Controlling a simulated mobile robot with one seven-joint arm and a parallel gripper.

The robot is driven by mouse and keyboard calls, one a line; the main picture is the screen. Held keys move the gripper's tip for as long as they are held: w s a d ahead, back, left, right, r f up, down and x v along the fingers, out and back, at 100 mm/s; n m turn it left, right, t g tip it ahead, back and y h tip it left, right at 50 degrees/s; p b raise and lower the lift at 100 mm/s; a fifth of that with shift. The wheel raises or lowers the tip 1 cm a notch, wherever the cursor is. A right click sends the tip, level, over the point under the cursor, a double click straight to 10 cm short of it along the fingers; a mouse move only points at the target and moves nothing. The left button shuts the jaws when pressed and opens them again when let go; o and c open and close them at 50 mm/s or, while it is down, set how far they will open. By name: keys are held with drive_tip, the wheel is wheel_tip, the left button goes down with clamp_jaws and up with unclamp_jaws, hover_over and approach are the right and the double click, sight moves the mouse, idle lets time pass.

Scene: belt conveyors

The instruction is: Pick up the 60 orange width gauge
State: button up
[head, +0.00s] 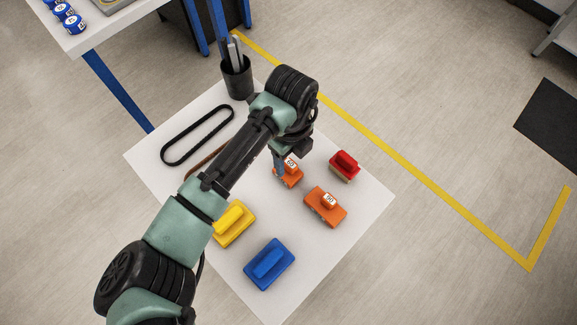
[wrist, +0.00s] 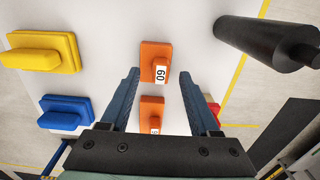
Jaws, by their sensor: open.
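The 60 orange width gauge (head: 290,177) lies on the white table, partly hidden by my gripper in the head view. In the wrist view the gauge (wrist: 154,52) shows its white 60 label, between the lines of my two fingers near their tips. My gripper (wrist: 158,77) is open and empty. In the head view my gripper (head: 280,172) points down at the gauge; whether it touches cannot be told. A second orange gauge (head: 325,208) lies nearer the right table edge; in the wrist view this gauge (wrist: 152,112) sits between the fingers, closer to the palm, its label partly hidden.
A red block (head: 344,165) lies beside the orange gauges, partly behind a finger in the wrist view. Yellow (head: 233,223) and blue (head: 269,264) blocks lie on the other side. A black cup (head: 238,80) and a belt loop (head: 197,135) occupy the far part.

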drive_tip(key=shift+f, duration=0.5)
clamp_jaws()
drive_tip(key=shift+r, duration=0.1)
